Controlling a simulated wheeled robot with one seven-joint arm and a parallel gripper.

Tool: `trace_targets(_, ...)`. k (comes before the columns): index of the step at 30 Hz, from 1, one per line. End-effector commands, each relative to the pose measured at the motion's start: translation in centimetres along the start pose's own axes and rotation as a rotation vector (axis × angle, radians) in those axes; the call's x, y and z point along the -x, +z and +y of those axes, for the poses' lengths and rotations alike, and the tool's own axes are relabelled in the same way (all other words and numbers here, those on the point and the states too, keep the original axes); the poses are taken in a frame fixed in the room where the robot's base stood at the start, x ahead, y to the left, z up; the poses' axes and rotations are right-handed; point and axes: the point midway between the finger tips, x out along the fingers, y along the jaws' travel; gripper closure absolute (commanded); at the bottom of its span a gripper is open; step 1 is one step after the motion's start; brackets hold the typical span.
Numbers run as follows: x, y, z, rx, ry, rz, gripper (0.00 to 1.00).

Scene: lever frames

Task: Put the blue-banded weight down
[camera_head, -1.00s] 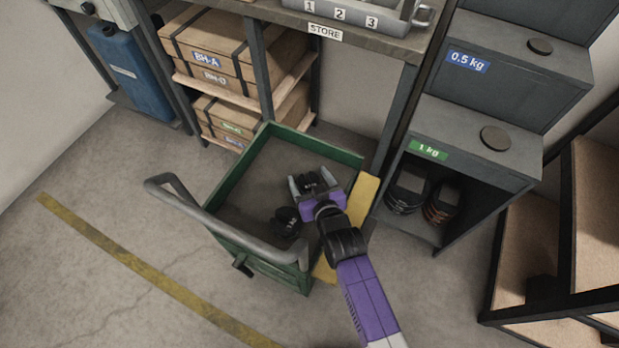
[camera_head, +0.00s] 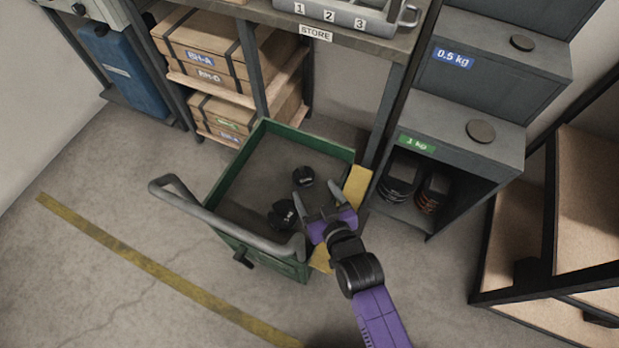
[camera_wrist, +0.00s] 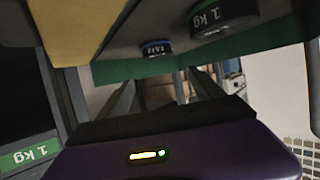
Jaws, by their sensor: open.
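The blue-banded weight (camera_head: 303,177), small, round and black, stands on the floor of the green-sided cart (camera_head: 224,175). Its blue label shows upside down in the wrist view (camera_wrist: 157,48). A larger black weight (camera_head: 282,215) with a green band stands in the cart nearer the handle; its "1 kg" label shows in the wrist view (camera_wrist: 211,17). My gripper (camera_head: 316,191) is open and empty, over the cart's right part. Its fingers are apart from the blue-banded weight, which lies just beyond the left fingertip in the picture.
The cart has a grey handle (camera_head: 182,200) on its left and a yellow strip (camera_head: 355,188) along its right. The 1 kg cabinet (camera_head: 455,150) with weights inside stands to the right. Shelves with boxes (camera_head: 222,48) stand behind. Free floor lies left of the cart.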

Motion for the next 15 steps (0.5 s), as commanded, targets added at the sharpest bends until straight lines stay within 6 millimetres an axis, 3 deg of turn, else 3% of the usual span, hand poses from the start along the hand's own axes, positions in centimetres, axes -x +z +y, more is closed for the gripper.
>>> trace_targets(6,2.2,-0.1,0.0,0.001,0.0,0.0,0.23)
trace_targets(15,2.5,-0.1,0.0,0.0,0.001,0.001,0.23)
